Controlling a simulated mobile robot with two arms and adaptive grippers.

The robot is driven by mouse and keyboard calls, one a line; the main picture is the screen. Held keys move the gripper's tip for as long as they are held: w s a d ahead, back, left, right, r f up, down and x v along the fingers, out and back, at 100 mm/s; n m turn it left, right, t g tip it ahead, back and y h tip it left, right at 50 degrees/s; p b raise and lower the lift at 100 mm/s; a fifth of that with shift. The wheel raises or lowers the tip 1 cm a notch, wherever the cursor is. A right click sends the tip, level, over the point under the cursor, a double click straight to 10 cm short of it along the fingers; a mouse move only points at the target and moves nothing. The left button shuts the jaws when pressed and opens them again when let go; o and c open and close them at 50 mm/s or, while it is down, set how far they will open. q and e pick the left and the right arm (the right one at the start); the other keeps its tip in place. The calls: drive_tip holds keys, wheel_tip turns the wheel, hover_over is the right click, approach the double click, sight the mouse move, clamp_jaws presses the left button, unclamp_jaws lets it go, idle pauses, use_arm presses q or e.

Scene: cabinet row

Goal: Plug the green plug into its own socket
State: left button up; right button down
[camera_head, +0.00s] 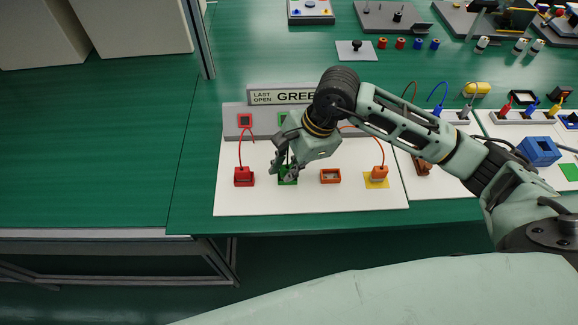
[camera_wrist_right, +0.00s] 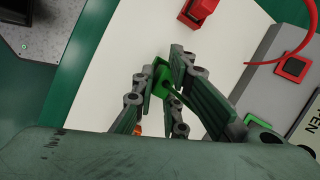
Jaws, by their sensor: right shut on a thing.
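My right gripper (camera_head: 289,174) is shut on the green plug (camera_wrist_right: 161,76), which sits between its fingers in the right wrist view. In the head view the gripper points down at the white board, over a green piece (camera_head: 288,181) between the red plug and an empty orange socket. The fingers hide most of this green piece. I cannot tell whether it is the plug, its socket or both, nor whether the plug is seated. My left gripper is not in view.
The red plug (camera_head: 243,177) stands left of the gripper, with its red cord rising to the grey panel. To the right are the open orange socket (camera_head: 330,176) and an orange plug (camera_head: 379,173) over a yellow pad.

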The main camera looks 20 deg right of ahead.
drive_tip(key=c, duration=1.7)
unclamp_jaws()
drive_tip(key=shift+f, duration=0.1)
drive_tip(key=v, duration=1.2)
